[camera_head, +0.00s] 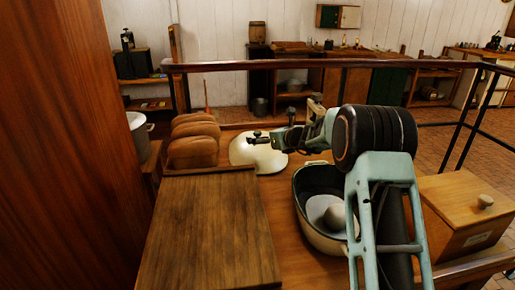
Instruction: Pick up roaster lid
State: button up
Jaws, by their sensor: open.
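The cream, domed roaster lid (250,156) lies on the wooden table near its far edge. My gripper (254,138) is over the lid's top, pointing left, and covers a small part of it. The gripper is open, and no held object shows. I cannot tell whether its fingers touch the lid. The open roaster (301,200), cream outside and dark inside, stands nearer and to the right. A pale rounded thing sits inside it. My arm hides part of the roaster.
Brown loaves (193,151) sit just left of the lid. A wooden board or box (210,225) fills the near left. A wooden box with a knob (460,207) stands at right. A dark rail (300,64) runs behind the table. A tall wooden panel (60,150) bounds the left.

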jog(key=shift+w+a+f, duration=0.25)
jog(key=shift+w+f, duration=0.1)
jog(key=shift+f, duration=0.05)
jog(key=shift+f+p+x, duration=0.25)
jog(key=shift+p+x, duration=0.15)
jog(key=shift+x, duration=1.75)
jog(key=shift+s+d, duration=0.1)
jog(key=shift+d, duration=0.05)
